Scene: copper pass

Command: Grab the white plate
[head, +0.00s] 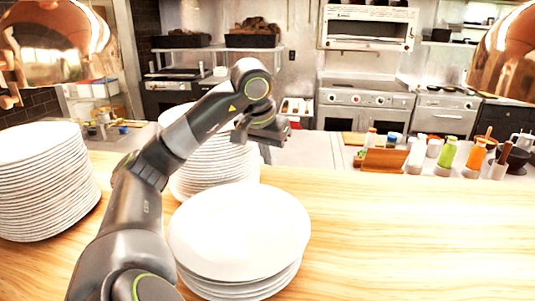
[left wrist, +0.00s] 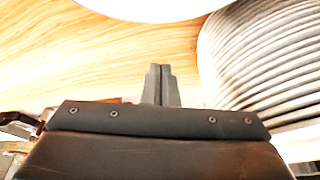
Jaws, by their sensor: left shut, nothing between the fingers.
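A short stack of white plates (head: 240,232) stands on the wooden counter in the middle of the head view. A taller stack of white plates (head: 212,163) stands behind it, partly hidden by my left arm. My left gripper (head: 243,137) is above and beyond the short stack, beside the taller one, and touches no plate that I can see. In the left wrist view its fingers (left wrist: 160,85) are shut together and empty. The taller stack (left wrist: 270,60) shows at the right there, and a white plate edge (left wrist: 150,8) shows at the top. My right gripper is not in view.
Another tall plate stack (head: 45,180) stands at the left of the wooden counter (head: 420,235). The counter's right side is clear. A wooden caddy (head: 385,160) and several bottles (head: 447,153) stand beyond it. Copper lamps (head: 60,45) hang at both upper corners.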

